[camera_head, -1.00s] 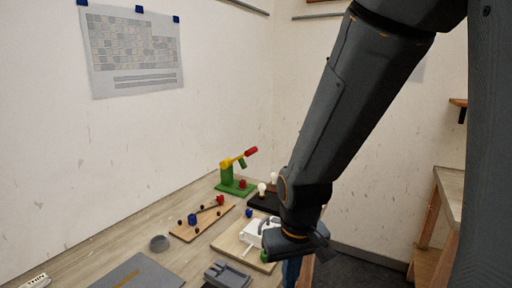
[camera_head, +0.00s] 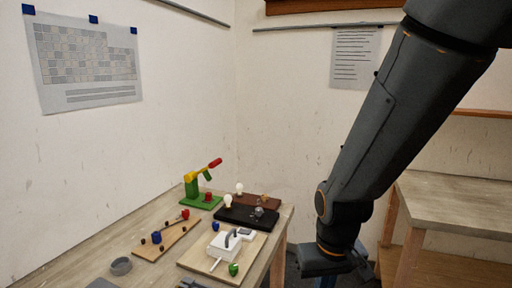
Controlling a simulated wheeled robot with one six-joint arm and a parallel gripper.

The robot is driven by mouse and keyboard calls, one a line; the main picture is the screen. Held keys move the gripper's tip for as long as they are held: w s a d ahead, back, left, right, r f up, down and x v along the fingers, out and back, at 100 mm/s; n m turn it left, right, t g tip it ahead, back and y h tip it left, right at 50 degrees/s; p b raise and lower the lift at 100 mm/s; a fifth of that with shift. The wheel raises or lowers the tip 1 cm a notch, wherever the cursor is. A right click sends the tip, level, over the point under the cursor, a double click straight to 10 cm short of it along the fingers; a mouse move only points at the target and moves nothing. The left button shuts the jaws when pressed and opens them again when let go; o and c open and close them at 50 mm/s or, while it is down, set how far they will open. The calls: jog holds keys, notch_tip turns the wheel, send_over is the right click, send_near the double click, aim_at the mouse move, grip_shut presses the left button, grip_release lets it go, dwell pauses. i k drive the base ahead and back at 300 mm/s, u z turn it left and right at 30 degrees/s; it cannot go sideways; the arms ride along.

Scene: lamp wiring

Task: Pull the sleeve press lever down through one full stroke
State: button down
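The sleeve press stands on the bench toward its far left, with a green base and post (camera_head: 193,190) and a yellow arm. A red piece (camera_head: 208,196) sits on the green base beneath the arm. My gripper (camera_head: 335,268) hangs in front and to the right of the press, beyond the bench's right edge and well apart from the lever. Its fingers are dark and seen partly from behind, so whether they are open is unclear.
A black board (camera_head: 245,217) with bulbs lies right of the press. A wooden board with a white device (camera_head: 224,246) and green block lies nearer. A wooden strip (camera_head: 166,238) and grey cup (camera_head: 121,266) are at left. A second table (camera_head: 460,200) stands at right.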

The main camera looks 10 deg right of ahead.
aim_at(190, 177)
jog(key=z, duration=0.55)
jog(key=i, duration=1.4)
jog(key=u, duration=0.35)
